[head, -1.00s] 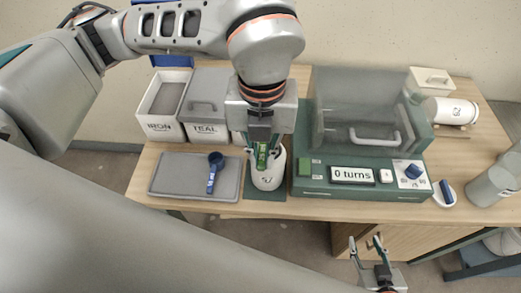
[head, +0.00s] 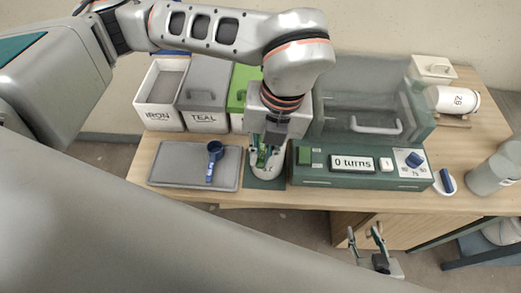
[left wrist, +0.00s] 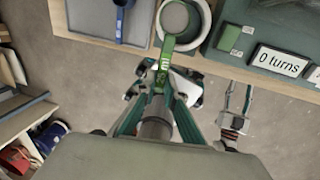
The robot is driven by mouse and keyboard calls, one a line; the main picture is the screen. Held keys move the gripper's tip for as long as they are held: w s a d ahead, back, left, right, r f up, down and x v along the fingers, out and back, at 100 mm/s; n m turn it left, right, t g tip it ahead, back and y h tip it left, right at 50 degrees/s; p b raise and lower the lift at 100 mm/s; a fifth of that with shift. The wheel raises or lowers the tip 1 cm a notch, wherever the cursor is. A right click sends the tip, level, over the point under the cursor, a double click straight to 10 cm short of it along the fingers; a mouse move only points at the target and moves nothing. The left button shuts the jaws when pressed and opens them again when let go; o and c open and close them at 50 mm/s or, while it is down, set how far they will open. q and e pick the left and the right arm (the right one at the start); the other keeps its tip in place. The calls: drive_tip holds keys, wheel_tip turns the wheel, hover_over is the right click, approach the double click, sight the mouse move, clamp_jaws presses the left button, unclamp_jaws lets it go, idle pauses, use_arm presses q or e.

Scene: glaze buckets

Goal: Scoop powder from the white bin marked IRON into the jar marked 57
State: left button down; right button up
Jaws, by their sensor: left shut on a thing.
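The white IRON bin (head: 156,118) stands open at the back left, with grey inside. A white jar (head: 268,173) stands on a dark green mat at the front of the table; its marking is not readable. My left gripper (head: 266,142) is above the jar, shut on the handle of a green scoop (left wrist: 165,60). In the left wrist view, the scoop's round cup (left wrist: 174,17) is over or inside the mouth of the jar (left wrist: 198,38); I cannot tell which. My right gripper (head: 366,240) is open and empty, low in front of the table.
A blue scoop (head: 214,155) lies on a grey tray (head: 170,178) left of the jar. The lidded TEAL bin (head: 204,120) and a green-lidded bin (head: 240,85) stand behind. A green machine (head: 330,175) reading "0 turns" is right. A jar marked 28 (head: 455,100) lies behind.

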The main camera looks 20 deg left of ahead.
use_arm(q)
drive_tip(key=shift+d+r+y, duration=0.15)
drive_tip(key=shift+d+y, duration=0.05)
drive_tip(key=shift+y, duration=0.3)
drive_tip(key=g+y, duration=0.1)
drive_tip(key=y, duration=0.2)
drive_tip(key=shift+w+d, duration=0.1)
drive_tip(key=shift+d, duration=0.05)
drive_tip(key=shift+y, duration=0.4)
drive_tip(key=shift+a, duration=0.4)
drive_tip(key=shift+g, duration=0.3)
